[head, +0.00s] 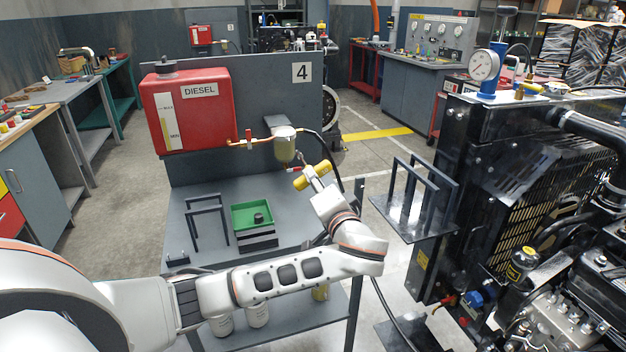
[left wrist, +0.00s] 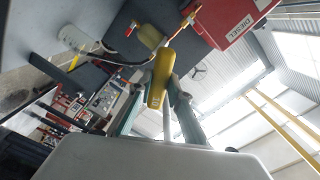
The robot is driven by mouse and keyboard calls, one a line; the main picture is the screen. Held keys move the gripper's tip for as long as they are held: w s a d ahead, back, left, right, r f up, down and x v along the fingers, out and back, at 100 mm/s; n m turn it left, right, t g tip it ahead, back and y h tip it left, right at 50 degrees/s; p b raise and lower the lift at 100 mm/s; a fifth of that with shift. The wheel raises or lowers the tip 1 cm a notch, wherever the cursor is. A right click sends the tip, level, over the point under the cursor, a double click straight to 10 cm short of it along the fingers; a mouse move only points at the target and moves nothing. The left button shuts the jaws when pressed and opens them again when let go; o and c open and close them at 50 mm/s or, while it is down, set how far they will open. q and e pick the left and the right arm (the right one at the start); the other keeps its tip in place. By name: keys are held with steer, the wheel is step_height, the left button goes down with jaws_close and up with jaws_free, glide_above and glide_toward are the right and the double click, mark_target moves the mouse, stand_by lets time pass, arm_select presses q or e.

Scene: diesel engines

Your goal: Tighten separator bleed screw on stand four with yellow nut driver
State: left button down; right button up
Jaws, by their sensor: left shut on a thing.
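The yellow nut driver (head: 322,168) is held by my left gripper (head: 316,180), which is shut on its handle below and right of the separator. The handle also shows between the fingers in the left wrist view (left wrist: 159,82). The separator (head: 284,146), with a pale head and a yellowish bowl, hangs on stand four's grey panel (head: 265,85), marked 4. The separator bowl also shows in the left wrist view (left wrist: 149,37). The bleed screw cannot be made out, and whether the driver touches the separator is unclear. My right gripper is not in view.
A red diesel tank (head: 190,110) is on the panel's left. A green tray (head: 252,215) and a dark bracket (head: 208,212) are on the stand's bench. A metal rack (head: 425,190) and a black engine (head: 500,180) stand close on the right.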

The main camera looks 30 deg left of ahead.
mark_target(298, 157)
arm_select(q)
steer(key=shift+w+a+r, duration=0.1)
steer(key=shift+w+a, duration=0.2)
steer(key=shift+a, duration=0.15)
steer(key=shift+b+x, duration=1.2)
steer(key=shift+x, duration=1.25)
steer(key=shift+w+a, duration=0.15)
steer(key=shift+a, duration=0.1)
steer(key=shift+w+a, duration=0.1)
steer(key=shift+a, duration=0.05)
steer(key=shift+a, duration=0.1)
steer(key=shift+x, duration=0.95)
steer(key=shift+w+a, duration=0.1)
